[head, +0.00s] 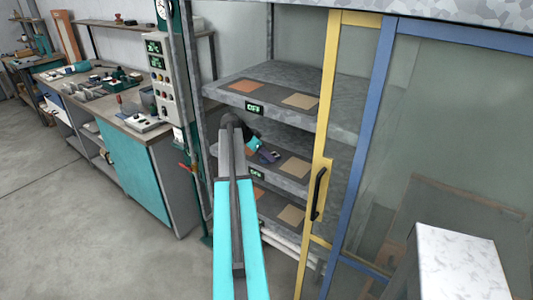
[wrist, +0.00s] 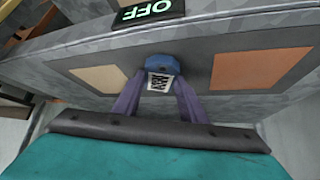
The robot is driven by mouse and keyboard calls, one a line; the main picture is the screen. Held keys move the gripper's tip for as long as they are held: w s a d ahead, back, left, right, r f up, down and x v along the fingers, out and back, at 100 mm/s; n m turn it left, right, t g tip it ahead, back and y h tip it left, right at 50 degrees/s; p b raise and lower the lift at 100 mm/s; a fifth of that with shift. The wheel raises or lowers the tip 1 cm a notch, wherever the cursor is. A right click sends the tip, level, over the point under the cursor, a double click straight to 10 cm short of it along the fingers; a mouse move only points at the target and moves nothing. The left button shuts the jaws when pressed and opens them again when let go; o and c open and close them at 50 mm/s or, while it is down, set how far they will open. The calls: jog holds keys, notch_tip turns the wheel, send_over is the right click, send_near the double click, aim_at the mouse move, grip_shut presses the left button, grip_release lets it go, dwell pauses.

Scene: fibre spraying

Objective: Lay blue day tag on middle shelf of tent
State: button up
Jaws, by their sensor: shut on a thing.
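The blue day tag (wrist: 160,63), with a white marked face, is between the fingers of my gripper (wrist: 160,84) in the wrist view. My gripper is shut on it. In the head view my gripper (head: 266,155) is over the middle shelf (head: 290,181) of the tent, inside the open front. The wrist view shows the tag over the dark mat (wrist: 190,70), between an orange-brown square (wrist: 98,78) and a tan square (wrist: 262,69). I cannot tell whether the tag touches the mat.
The top shelf (head: 345,115) hangs above my gripper, and another shelf lies below. A yellow door frame (head: 328,120) with a black handle stands at the right of the opening. A teal workbench (head: 130,165) is at the left, with open floor in front.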

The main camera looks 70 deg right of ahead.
jog(key=shift+f, duration=0.2)
jog(key=o, duration=1)
jog(key=shift+r, duration=0.2)
jog(key=b+v, duration=0.3)
jog(key=v, duration=0.9)
jog(key=shift+a, duration=0.1)
jog(key=shift+f, duration=0.1)
